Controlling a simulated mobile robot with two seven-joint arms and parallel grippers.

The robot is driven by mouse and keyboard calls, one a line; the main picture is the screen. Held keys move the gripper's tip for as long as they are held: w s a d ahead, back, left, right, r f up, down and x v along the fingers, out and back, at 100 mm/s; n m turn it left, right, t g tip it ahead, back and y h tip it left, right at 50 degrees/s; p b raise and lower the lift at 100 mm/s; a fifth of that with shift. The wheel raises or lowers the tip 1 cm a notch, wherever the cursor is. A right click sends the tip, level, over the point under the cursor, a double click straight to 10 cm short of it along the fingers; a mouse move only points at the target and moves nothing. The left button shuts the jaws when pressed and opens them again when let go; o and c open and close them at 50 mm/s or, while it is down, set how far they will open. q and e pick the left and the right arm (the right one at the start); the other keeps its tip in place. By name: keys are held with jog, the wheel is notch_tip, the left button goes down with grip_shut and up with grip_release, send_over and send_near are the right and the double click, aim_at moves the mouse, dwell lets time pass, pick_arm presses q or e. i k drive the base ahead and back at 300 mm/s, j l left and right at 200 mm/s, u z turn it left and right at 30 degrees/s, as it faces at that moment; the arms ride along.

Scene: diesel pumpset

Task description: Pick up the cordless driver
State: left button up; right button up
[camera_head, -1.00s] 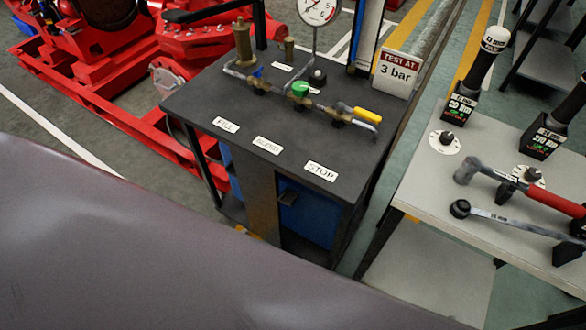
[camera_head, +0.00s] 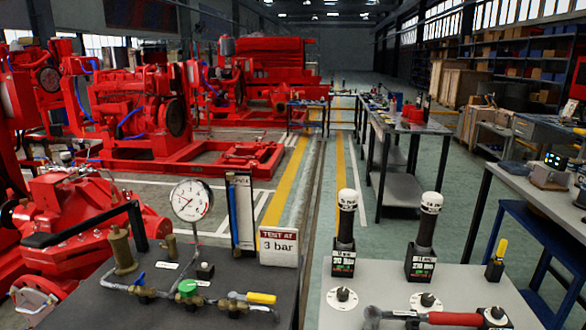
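Two upright black tools with white caps stand in labelled black blocks on the light grey bench at lower right: a left one (camera_head: 345,222) and a right one (camera_head: 425,230). A small black item with a yellow upper part (camera_head: 497,260) stands to their right. I cannot tell for certain whether any of these is the cordless driver. A tool with a red handle (camera_head: 455,318) lies at the bottom edge, partly cut off. Neither of my grippers is in view.
The light bench (camera_head: 385,285) is beside a dark test table (camera_head: 240,300) with a pressure gauge (camera_head: 191,200), valves and a "3 bar" sign (camera_head: 279,247). Red pumpsets (camera_head: 130,110) fill the left. A striped aisle (camera_head: 295,180) runs between them and a farther workbench (camera_head: 405,125).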

aim_at(431, 203)
jog(key=u, duration=1.05)
jog(key=i+j+u, duration=0.2)
jog(key=i+j, duration=0.35)
